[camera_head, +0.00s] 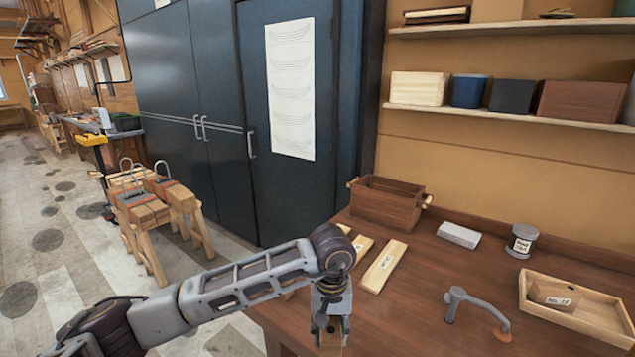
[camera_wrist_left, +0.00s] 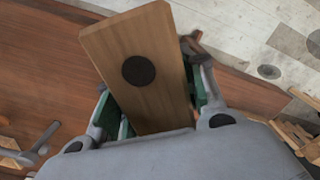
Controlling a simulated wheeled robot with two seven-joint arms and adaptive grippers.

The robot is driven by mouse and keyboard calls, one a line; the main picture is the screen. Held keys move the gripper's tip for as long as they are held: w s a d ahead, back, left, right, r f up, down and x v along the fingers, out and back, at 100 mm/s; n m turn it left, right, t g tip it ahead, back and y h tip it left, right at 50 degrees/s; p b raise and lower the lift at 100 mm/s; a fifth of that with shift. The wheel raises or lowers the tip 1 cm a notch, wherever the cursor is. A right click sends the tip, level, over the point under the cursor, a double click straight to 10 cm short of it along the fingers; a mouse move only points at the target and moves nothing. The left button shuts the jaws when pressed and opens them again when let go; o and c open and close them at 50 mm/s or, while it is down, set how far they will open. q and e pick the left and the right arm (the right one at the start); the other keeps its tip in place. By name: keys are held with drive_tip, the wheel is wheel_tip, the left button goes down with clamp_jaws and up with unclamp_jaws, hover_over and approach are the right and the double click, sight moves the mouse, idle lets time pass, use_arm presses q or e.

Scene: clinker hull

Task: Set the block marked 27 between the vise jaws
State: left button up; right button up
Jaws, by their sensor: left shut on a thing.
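My left gripper (camera_head: 331,325) hangs at the front edge of the brown bench. In the left wrist view its green-padded fingers (camera_wrist_left: 155,98) are shut on a flat wooden block (camera_wrist_left: 115,52) with a dark round spot on its face. No number is readable on this block, so I cannot tell whether it is the one marked 27. In the head view the arm and gripper mostly hide it. I cannot make out the vise jaws in either view. My right gripper is not in view.
On the bench (camera_head: 408,315) lie a labelled pale wooden strip (camera_head: 382,268), a wooden crate (camera_head: 385,205), a grey block (camera_head: 458,235), a labelled tin (camera_head: 521,242), a bent metal holdfast (camera_head: 470,298) and a shallow tray (camera_head: 600,330) holding a marked block (camera_head: 552,297).

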use_arm(q)
drive_tip(key=shift+w+a+f+m, duration=0.2)
drive_tip(key=shift+w+a+m, duration=0.35)
drive_tip(key=shift+m, duration=0.55)
drive_tip(key=w+a+f+n, duration=0.1)
drive_tip(key=w+a+f, duration=0.1)
drive_tip(key=a, duration=0.9)
drive_tip(key=w+a+f+n, duration=0.1)
drive_tip(key=a+f, duration=0.3)
drive_tip(key=a, duration=0.8)
drive_tip(key=shift+w+a+f, duration=0.15)
drive_tip(key=shift+w+a, duration=0.1)
drive_tip(key=shift+w, duration=0.6)
drive_tip(key=shift+d, duration=0.15)
